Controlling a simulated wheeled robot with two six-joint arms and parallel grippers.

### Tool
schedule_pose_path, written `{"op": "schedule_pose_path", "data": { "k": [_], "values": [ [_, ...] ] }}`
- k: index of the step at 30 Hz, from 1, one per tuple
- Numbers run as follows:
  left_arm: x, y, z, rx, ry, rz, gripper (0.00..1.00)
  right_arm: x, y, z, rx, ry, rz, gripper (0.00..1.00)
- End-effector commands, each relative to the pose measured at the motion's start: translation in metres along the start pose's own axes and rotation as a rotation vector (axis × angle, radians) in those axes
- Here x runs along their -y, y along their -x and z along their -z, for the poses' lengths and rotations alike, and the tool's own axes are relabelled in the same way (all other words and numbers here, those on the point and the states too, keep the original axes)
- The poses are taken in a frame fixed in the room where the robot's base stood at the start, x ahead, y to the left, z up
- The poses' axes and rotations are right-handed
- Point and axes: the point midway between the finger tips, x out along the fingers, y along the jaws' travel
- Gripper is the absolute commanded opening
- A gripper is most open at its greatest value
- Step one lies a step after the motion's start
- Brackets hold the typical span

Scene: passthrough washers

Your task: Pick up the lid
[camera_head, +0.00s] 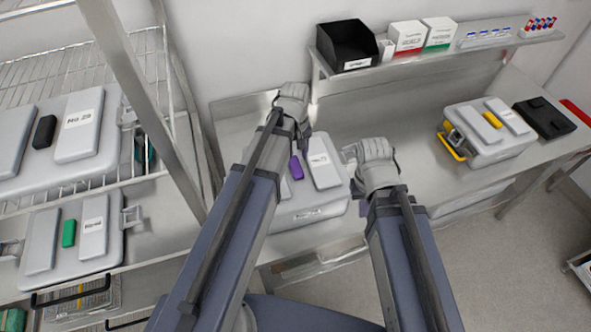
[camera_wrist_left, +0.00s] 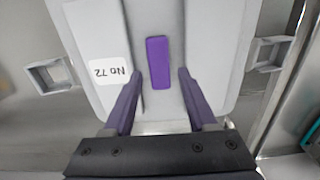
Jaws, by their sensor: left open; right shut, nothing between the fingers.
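The light grey lid (camera_head: 323,170) with a purple handle (camera_head: 297,167) and a white label sits on a grey box (camera_head: 312,208) on the bench. In the left wrist view the lid (camera_wrist_left: 212,60) fills the middle, with its purple handle (camera_wrist_left: 158,62) upright in the picture and a "No 72" label beside it. My left gripper (camera_wrist_left: 160,78) is open, its purple fingertips on either side of the handle's near part. Contact cannot be told. My right gripper (camera_head: 374,152) is shut and empty beside the box's right side.
A grey box with a yellow handle (camera_head: 492,120) stands at the right, with a black case (camera_head: 545,118) beyond it. Lidded boxes with black (camera_head: 44,131) and green (camera_head: 68,233) handles sit on the left rack. A shelf (camera_head: 440,50) holds a black bin (camera_head: 347,45) and cartons.

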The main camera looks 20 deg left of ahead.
Motion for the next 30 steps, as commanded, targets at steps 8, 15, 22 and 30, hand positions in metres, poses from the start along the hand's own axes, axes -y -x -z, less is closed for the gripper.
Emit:
{"op": "schedule_pose_path", "data": {
  "k": [8,15,22,30],
  "values": [
    [-0.002,-0.028,0.005,0.000,0.000,0.000,0.57,0.003,-0.028,0.002,0.000,0.001,-0.001,0.00],
    [-0.002,-0.052,0.006,0.000,0.000,0.000,0.57,0.005,-0.052,0.003,0.000,0.007,-0.002,0.00],
    [-0.002,-0.051,0.006,0.000,0.000,0.000,0.57,0.004,-0.050,0.003,0.000,0.008,-0.002,0.00],
    [-0.002,-0.051,0.006,0.000,0.000,0.000,0.32,0.004,-0.050,0.003,0.000,0.008,-0.002,0.00]
  ]
}}
